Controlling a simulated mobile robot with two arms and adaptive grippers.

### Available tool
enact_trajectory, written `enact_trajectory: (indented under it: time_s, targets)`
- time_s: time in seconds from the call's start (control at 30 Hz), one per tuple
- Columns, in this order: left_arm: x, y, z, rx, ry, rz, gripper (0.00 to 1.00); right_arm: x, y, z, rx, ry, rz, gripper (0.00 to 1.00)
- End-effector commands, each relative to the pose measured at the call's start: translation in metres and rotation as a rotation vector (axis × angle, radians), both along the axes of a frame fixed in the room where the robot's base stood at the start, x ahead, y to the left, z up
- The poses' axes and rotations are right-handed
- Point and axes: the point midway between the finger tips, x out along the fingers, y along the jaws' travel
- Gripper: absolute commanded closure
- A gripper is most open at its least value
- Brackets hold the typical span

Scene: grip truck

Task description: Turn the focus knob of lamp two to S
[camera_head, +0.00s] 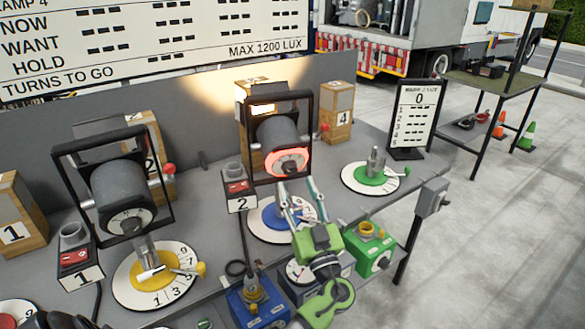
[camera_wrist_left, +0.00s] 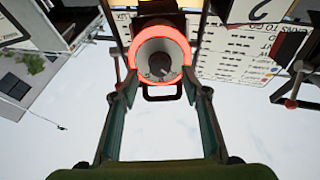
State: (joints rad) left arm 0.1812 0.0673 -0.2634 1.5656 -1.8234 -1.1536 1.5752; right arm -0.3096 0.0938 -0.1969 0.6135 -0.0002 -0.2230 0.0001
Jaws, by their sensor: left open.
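Lamp two (camera_head: 277,133) is a grey cylinder in a black yoke behind the switch box marked 2. Its front ring (camera_head: 303,160) glows red around the dark focus knob (camera_head: 290,164). My left gripper (camera_head: 296,184), green with two slim fingers, is open just below and in front of the knob, pointing up at it. In the left wrist view the red ring (camera_wrist_left: 187,48) and the knob (camera_wrist_left: 160,66) lie ahead between the open fingers (camera_wrist_left: 160,93), apart from them. The letters on the knob's dial are too small to read. My right gripper does not show.
Lamp one (camera_head: 118,190) stands left in its own yoke above a yellow-centred dial (camera_head: 127,287). A blue-centred dial (camera_head: 260,229) lies under my left gripper, and a green-centred dial (camera_head: 350,181) to the right. Switch box 2 (camera_head: 234,174) stands close on the left.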

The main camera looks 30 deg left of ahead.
Motion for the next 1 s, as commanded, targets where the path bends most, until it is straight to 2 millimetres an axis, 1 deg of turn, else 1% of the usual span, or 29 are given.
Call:
enact_trajectory:
  time_s: [0.03,0.2,0.3,0.63,0.67,0.7,0.8,1.0]
  targets:
    - [0.006,0.007,0.009,0.001,0.0,0.0,0.58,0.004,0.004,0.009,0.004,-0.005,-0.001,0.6]
    - [0.019,0.024,0.015,0.0,0.0,0.0,0.58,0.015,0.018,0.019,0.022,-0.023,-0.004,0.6]
    - [0.023,0.029,0.016,0.0,0.001,0.0,0.58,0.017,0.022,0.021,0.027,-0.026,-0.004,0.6]
    - [0.024,0.031,0.015,-0.002,0.0,0.0,0.58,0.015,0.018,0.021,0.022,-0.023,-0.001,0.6]
    - [0.024,0.031,0.015,-0.002,0.0,0.0,0.63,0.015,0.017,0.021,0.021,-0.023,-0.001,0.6]
    - [0.024,0.031,0.016,-0.002,0.0,0.0,0.73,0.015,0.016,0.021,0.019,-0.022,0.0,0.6]
    - [0.024,0.031,0.016,-0.001,0.001,0.0,0.96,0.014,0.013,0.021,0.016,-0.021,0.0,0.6]
    - [0.024,0.031,0.015,0.001,0.003,0.0,0.96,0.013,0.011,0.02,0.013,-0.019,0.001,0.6]
